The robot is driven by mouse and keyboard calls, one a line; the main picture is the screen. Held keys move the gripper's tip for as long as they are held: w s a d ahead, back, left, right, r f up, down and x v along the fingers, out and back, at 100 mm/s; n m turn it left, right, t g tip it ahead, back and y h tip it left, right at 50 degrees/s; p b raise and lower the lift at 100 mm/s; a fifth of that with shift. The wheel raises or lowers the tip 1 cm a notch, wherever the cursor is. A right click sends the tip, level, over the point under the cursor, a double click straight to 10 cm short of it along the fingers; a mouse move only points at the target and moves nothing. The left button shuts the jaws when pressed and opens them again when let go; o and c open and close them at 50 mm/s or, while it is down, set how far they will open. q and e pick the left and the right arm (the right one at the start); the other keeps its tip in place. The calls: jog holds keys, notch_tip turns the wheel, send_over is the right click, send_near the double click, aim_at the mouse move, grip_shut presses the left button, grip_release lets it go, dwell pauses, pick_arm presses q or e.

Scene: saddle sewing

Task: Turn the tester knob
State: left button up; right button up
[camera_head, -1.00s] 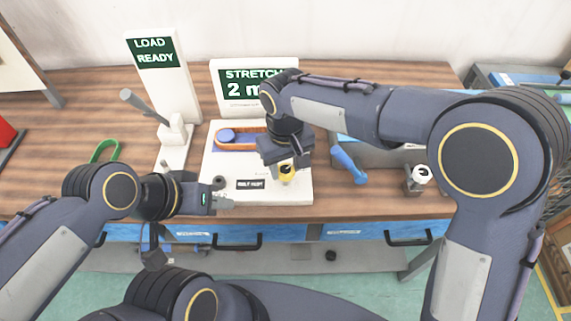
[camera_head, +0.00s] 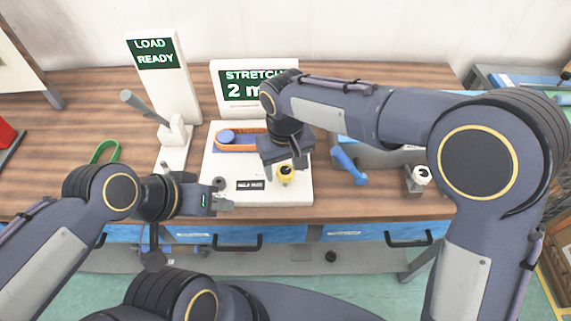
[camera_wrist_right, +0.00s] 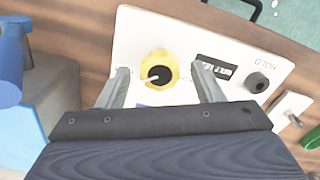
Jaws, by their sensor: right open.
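The tester is a white panel (camera_head: 224,193) on the wooden bench with a "STRETCH" display (camera_head: 243,88) behind it. Its yellow knob (camera_head: 286,174) sits near the panel's front right; it also shows in the right wrist view as a yellow lobed knob (camera_wrist_right: 158,70) with a dark centre and a pale pointer. My right gripper (camera_head: 283,172) is above the panel, pointing down. In the right wrist view its two fingers (camera_wrist_right: 162,84) are apart, one on each side of the knob, with visible gaps. My left gripper (camera_head: 226,204) is at the panel's front left edge; its finger opening is unclear.
An orange belt (camera_head: 238,140) lies around a blue disc on the panel. A "LOAD READY" stand (camera_head: 160,80) with a grey lever is to the left, near a green loop (camera_head: 105,151). A blue-handled tool (camera_head: 350,165) and a grey box are at the right.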

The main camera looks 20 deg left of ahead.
aim_at(286, 170)
notch_tip(286, 170, up, 8)
jog(key=shift+f, duration=0.1)
dwell(0.4)
dwell(0.4)
